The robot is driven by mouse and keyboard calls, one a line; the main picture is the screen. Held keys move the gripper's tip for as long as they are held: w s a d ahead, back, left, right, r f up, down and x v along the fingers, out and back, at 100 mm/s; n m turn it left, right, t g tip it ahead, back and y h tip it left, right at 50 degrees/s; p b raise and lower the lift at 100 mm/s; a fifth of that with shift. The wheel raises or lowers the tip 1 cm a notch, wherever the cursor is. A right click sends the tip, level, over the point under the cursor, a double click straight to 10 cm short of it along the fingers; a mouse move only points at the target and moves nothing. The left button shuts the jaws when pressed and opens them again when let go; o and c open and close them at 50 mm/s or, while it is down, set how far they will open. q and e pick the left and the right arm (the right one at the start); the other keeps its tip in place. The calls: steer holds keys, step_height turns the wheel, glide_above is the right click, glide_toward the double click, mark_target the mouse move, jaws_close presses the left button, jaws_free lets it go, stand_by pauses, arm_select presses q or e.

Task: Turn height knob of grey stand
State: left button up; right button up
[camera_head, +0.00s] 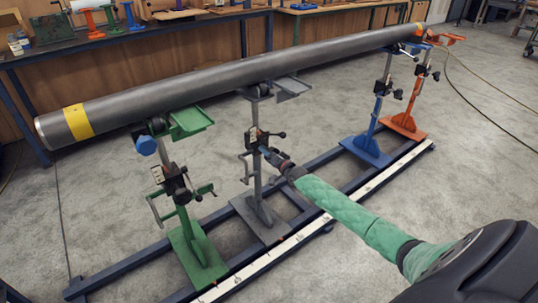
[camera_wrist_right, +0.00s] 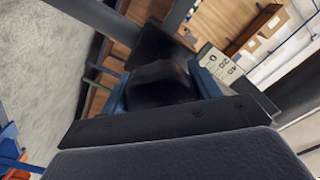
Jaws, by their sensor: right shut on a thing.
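The grey stand (camera_head: 256,177) stands second from the left under the long pipe (camera_head: 240,73), with a dark clamp block midway up its post. My right arm, in a green sleeve, reaches to that block from the lower right. My right gripper (camera_head: 268,153) is at the block's right side. In the right wrist view my gripper's blue fingers (camera_wrist_right: 160,90) are shut on a black knob (camera_wrist_right: 162,82), one on each side of it. In the head view the gripper hides this knob. My left gripper is not in view.
A green stand (camera_head: 183,215) is left of the grey one. A blue stand (camera_head: 378,115) and an orange stand (camera_head: 412,100) are to the right. All stand along a dark blue floor frame (camera_head: 115,272). Workbenches line the back. The concrete floor in front is clear.

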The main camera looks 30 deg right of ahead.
steer(key=o, duration=1)
steer(key=shift+s+f, duration=0.1)
steer(key=shift+s, duration=0.45)
steer(key=shift+s+d, duration=0.2)
steer(key=shift+s, duration=1.5)
steer(key=shift+s+d, duration=0.15)
steer(key=shift+s, duration=1.5)
